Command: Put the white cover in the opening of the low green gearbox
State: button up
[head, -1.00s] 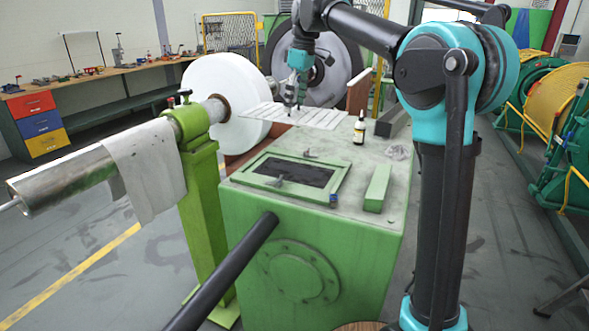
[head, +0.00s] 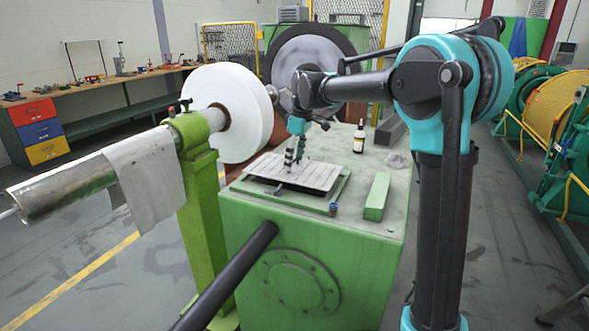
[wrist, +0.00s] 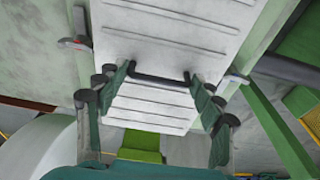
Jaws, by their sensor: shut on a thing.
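The green frame (head: 335,206) of the opening shows along the front and right of the cover.
A brown bottle (head: 359,137) and a green block (head: 377,196) stand on the gearbox top, right of the cover. Small latches (wrist: 76,43) lie beside the cover. A large white roll (head: 228,110) and a green post (head: 205,195) are close on the left.

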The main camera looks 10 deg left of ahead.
aim_at(294, 169)
jog(key=shift+f, duration=1.7)
jog(key=shift+f, duration=0.15)
jog(key=o, duration=1.9)
jog(key=shift+c, duration=0.2)
notch_tip(294, 169, up, 12)
jog(key=d, duration=0.1)
jog(key=shift+s+d, duration=0.3)
jog(key=shift+d, duration=0.1)
